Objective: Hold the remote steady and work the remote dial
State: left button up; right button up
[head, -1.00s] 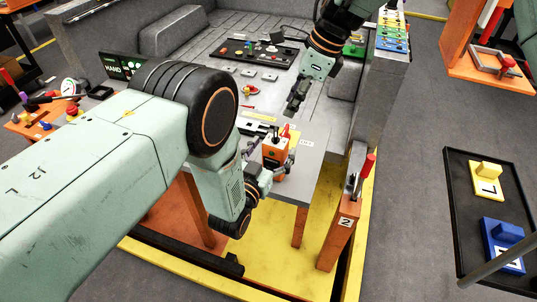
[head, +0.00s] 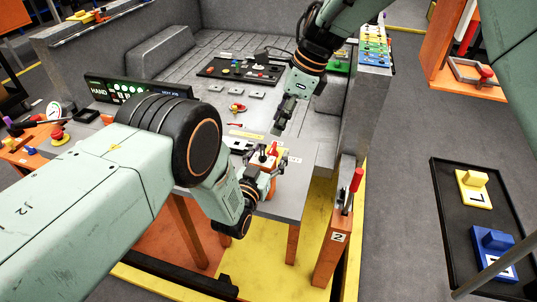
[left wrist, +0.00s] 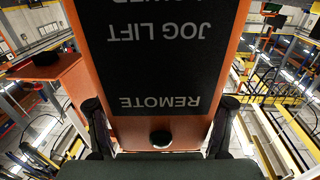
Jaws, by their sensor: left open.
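The remote (head: 264,161) is a small orange box with a pale top and red and black parts on it, at the table's front edge. In the left wrist view its dark label panel (left wrist: 165,70) fills the middle, reading JOG LIFT and REMOTE upside down, with a round black knob below. My left gripper (left wrist: 160,128) is open, with one finger on each side of the remote; I cannot tell whether they touch it. My right gripper (head: 276,130) points down just above and beyond the remote, apart from it; its jaw gap is unclear. I cannot make out the dial for certain.
The grey table (head: 290,200) carries a black control board (head: 240,69) farther back. An orange post with a red lever (head: 356,180) stands right of the table. A black tray (head: 450,230) with yellow and blue blocks lies at the right. A red button (head: 58,136) is at left.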

pick_arm(q)
jog(key=shift+a, duration=0.1)
jog(key=c, duration=1.1)
jog(key=shift+r, duration=0.1)
jog(key=shift+c, duration=0.8)
